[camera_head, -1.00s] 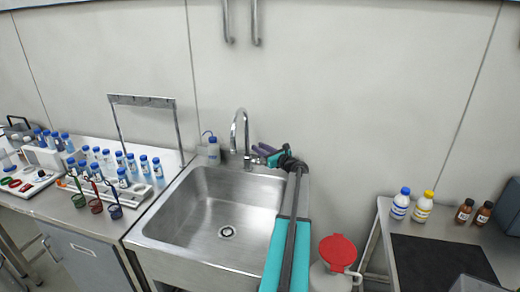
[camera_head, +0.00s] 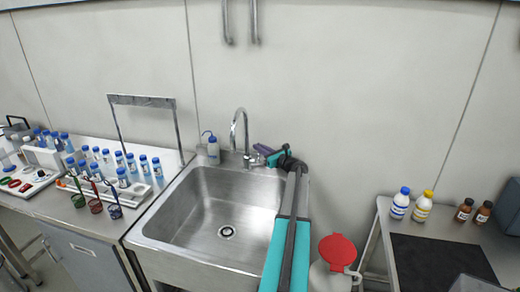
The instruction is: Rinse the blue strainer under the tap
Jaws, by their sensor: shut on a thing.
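The blue strainer (camera_head: 115,211) hangs at the front edge of the left bench, to the right of a red strainer (camera_head: 96,206) and a green strainer (camera_head: 79,200). The curved metal tap (camera_head: 238,121) stands at the back of the steel sink (camera_head: 175,222). No water stream shows under its spout. My gripper (camera_head: 262,149) is just right of the tap, at its side lever (camera_head: 254,160). Its jaws are shut and seem to be on the lever, though the contact is small and partly hidden.
A wash bottle (camera_head: 212,149) stands behind the sink, left of the tap. Racks of blue-capped bottles (camera_head: 132,163) fill the left bench. A red-lidded container (camera_head: 338,252) stands right of the sink. The right bench (camera_head: 480,243) holds several bottles. The sink basin is empty.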

